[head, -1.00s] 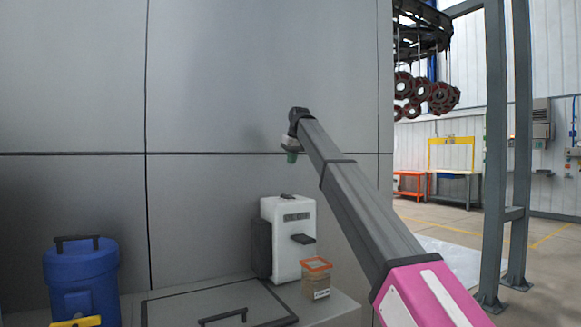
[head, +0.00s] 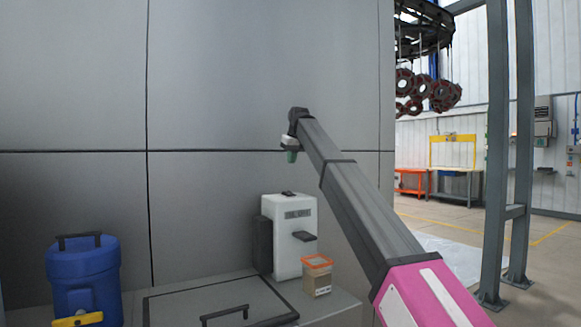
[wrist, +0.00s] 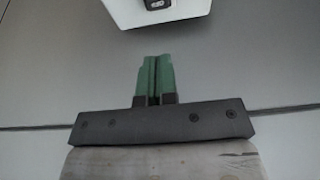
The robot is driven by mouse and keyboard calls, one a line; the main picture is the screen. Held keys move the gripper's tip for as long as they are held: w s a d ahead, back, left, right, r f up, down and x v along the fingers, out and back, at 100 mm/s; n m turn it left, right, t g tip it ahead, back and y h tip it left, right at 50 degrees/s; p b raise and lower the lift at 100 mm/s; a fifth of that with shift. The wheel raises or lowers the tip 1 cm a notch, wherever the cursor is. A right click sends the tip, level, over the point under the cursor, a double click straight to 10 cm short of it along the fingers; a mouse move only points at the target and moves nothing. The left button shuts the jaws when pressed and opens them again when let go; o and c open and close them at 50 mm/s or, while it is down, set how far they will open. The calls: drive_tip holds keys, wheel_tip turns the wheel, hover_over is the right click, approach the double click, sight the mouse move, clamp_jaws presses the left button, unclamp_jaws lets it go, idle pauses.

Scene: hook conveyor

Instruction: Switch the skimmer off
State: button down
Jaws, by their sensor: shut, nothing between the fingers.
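The skimmer looks to be the white box-shaped unit (head: 291,250) with a dark side and a dark spout at its front, standing on the ledge against the grey wall. A small black switch (head: 288,193) sits on its top. In the wrist view the white top (wrist: 120,12) shows at the upper edge, with the black switch (wrist: 158,4) partly cut off. My gripper (head: 291,157) is above the unit, apart from it, pointing down. Its green fingers (wrist: 155,75) are closed together and empty. The switch's position cannot be read.
A clear jar with an orange rim (head: 317,275) stands in front of the unit. A dark-edged lid with a handle (head: 224,312) lies to the left. A blue drum (head: 84,275) stands at far left. Red-brown parts hang from the conveyor (head: 425,90) at upper right.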

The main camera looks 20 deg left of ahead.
sight(287, 192)
drive_tip(key=x, duration=1.2)
drive_tip(key=shift+s+d+f, duration=0.2)
drive_tip(key=shift+d+f, duration=0.05)
drive_tip(key=shift+f, duration=0.05)
